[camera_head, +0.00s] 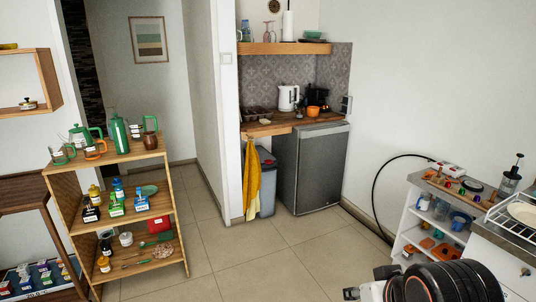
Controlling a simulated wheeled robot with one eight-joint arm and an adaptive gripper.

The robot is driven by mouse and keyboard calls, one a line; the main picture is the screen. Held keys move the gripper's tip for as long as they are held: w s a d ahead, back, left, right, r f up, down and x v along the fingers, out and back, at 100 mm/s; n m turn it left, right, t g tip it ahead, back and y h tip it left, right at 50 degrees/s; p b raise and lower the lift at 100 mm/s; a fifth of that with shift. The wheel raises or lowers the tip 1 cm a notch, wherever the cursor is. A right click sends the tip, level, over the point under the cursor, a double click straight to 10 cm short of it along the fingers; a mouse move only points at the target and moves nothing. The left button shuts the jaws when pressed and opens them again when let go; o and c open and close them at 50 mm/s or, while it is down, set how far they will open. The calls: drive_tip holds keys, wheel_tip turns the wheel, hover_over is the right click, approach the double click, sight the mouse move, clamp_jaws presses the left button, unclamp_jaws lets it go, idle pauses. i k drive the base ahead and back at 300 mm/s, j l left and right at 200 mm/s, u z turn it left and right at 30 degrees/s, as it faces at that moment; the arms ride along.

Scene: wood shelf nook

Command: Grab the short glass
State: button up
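I cannot make out for certain which thing is the short glass. A small clear glass-like vessel (424,202) stands on the upper inside level of the white shelf unit at the right. A bluish vessel (441,209) stands close beside it. On the top of the wooden shelf at the left, a clear vessel with green (64,155) stands near the left edge. Black rounded parts of my arm show at the bottom right, far from the wooden shelf. No gripper fingers can be made out.
The wooden shelf (111,167) holds a green pot (118,134), mugs, bottles and bowls. A grey fridge (315,167) and a bin (265,183) with a yellow cloth (253,184) stand at the back. A black cable (376,190) hangs at the right. The tiled floor (235,262) between is clear.

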sight(300, 111)
drive_tip(key=i, duration=2.2)
drive_tip(key=i+z, duration=0.25)
drive_tip(key=i, duration=0.3)
drive_tip(key=i+j+z, duration=0.25)
drive_tip(key=i, duration=0.25)
drive_tip(key=i+j+z, duration=0.25)
drive_tip(key=i, duration=0.25)
drive_tip(key=i+j+z, duration=0.75)
drive_tip(key=i+j, duration=0.2)
